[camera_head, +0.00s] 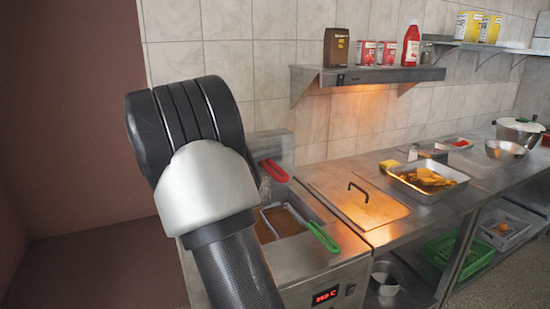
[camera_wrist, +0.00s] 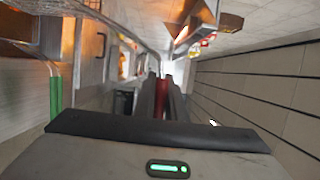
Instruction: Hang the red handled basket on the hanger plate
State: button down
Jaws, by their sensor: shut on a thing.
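The red handled basket shows by its red handle (camera_head: 274,171) in the head view, just right of my arm at the back of the fryer. Its wire part is mostly hidden behind my arm. The steel hanger plate (camera_head: 270,143) appears to be the upright panel behind the fryer; the handle is close in front of it. In the wrist view my gripper (camera_wrist: 161,96) is shut on the red handle (camera_wrist: 160,103), which lies between the dark fingers. My arm hides the gripper in the head view. I cannot tell whether the basket touches the plate.
A green handled basket (camera_head: 322,236) sits in the fryer's oil well. A lidded steel cover (camera_head: 358,203) and a tray of fried food (camera_head: 446,190) stand to the right. A wall shelf (camera_head: 380,75) with cans and bottles juts out above.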

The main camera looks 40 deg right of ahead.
jog(key=shift+w+f+b, duration=0.1)
jog(key=shift+f+b, duration=1.45)
jog(key=shift+b, duration=0.2)
jog(key=shift+f+b, duration=0.65)
jog(key=c, duration=1.7)
grip_release()
